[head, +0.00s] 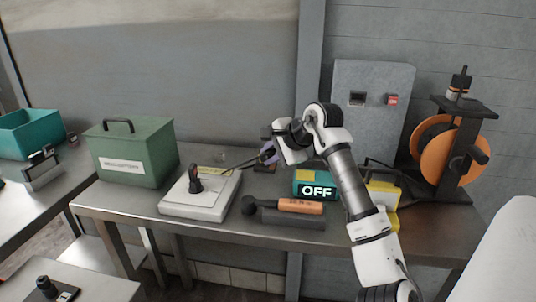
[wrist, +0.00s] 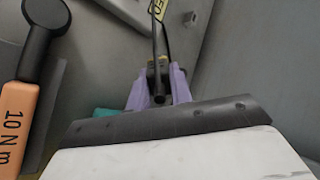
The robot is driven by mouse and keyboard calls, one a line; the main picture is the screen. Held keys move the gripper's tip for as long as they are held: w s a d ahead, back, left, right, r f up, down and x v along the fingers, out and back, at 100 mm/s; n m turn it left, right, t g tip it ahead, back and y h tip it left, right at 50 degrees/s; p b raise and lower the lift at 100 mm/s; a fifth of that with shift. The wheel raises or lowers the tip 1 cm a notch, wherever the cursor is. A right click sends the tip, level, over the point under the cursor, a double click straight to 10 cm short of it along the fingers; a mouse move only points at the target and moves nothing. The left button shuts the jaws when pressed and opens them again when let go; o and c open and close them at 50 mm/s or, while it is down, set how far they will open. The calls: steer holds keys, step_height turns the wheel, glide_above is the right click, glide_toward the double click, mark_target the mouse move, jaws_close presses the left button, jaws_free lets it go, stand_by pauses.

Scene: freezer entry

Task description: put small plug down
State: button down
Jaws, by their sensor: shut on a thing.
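My gripper (head: 268,154) has purple fingers and is above the back of the steel bench, left of the teal box. In the wrist view the fingers (wrist: 157,92) are shut on a small dark piece with a brownish part, which I take to be the small plug (wrist: 157,70). A thin dark cable (wrist: 154,38) runs up from it in that view. In the head view the cable (head: 240,163) runs left towards a pale flat box (head: 196,208) with a black knob. The plug itself is too small to make out in the head view, and whether it touches the bench is unclear.
A torque tool with an orange handle (head: 300,206) lies in front of my gripper. A teal box (head: 310,176) marked OFF, a yellow case (head: 384,203) and an orange reel (head: 437,150) stand to the right. A green box (head: 133,153) stands left.

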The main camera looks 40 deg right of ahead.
steer(key=shift+f+b, duration=0.1)
steer(key=shift+b, duration=0.25)
step_height(320, 180, down, 6)
steer(key=b, duration=0.5)
stand_by(0.4)
steer(key=c, duration=1.2)
jaws_free()
steer(key=shift+o, duration=0.2)
steer(key=b+v, duration=0.1)
steer(key=v, duration=1.2)
steer(key=shift+s+r+b, duration=0.25)
steer(key=shift+r+b, duration=0.1)
steer(key=shift+b, duration=0.05)
